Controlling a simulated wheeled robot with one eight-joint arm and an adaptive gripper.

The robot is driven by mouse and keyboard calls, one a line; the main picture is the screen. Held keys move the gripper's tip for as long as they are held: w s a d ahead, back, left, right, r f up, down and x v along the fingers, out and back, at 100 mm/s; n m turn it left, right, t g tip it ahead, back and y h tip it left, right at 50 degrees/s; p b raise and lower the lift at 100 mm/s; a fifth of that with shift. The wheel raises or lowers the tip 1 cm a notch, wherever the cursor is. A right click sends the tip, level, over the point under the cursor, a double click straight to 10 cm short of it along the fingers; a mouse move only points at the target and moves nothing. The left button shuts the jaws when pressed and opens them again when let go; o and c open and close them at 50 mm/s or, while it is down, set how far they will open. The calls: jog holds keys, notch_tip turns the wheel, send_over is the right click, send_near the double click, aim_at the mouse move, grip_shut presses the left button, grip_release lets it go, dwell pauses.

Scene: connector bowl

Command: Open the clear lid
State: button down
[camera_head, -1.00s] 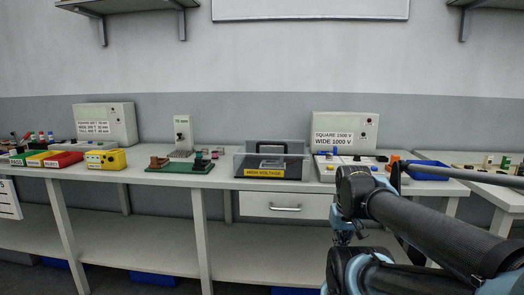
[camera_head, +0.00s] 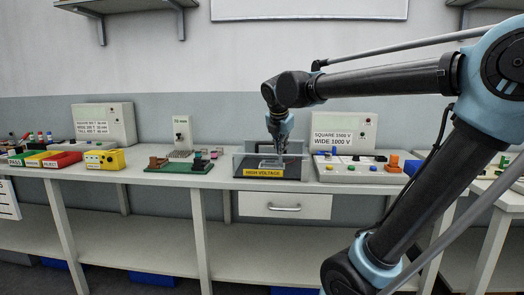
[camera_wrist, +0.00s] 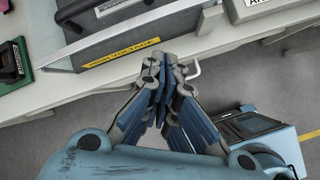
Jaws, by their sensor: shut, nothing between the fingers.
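The dark box (camera_head: 240,172) with the yellow HIGH VOLTAGE label (camera_head: 264,173) stands at the front of the bench. Its clear lid (camera_head: 246,152) is see-through and hard to make out; how far it is shut I cannot tell. My gripper (camera_head: 279,150) points down over the right half of the box in the head view and hides part of it. In the wrist view my gripper (camera_wrist: 167,58) has its fingers together and empty, to the right of the yellow label (camera_wrist: 122,53) near the box's front edge. I cannot tell whether it touches the lid.
A grey console (camera_head: 344,167) with knobs and a sign stands close on the right of the box. A green board (camera_head: 180,167) with small blocks lies to its left. A drawer (camera_head: 284,206) with a handle is below the box. A narrow bare bench strip runs in front.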

aim_at(262, 154)
jog(key=w+a+r+n+t, duration=0.1)
jog(key=w+a+r+n, duration=0.2)
jog(key=a+r+n, duration=0.35)
jog(key=shift+y, duration=0.3)
jog(key=x, duration=0.3)
jog(key=a+x, duration=0.1)
jog(key=x, duration=0.7)
jog(key=shift+s+a+f, duration=0.35)
jog(key=shift+f, duration=0.05)
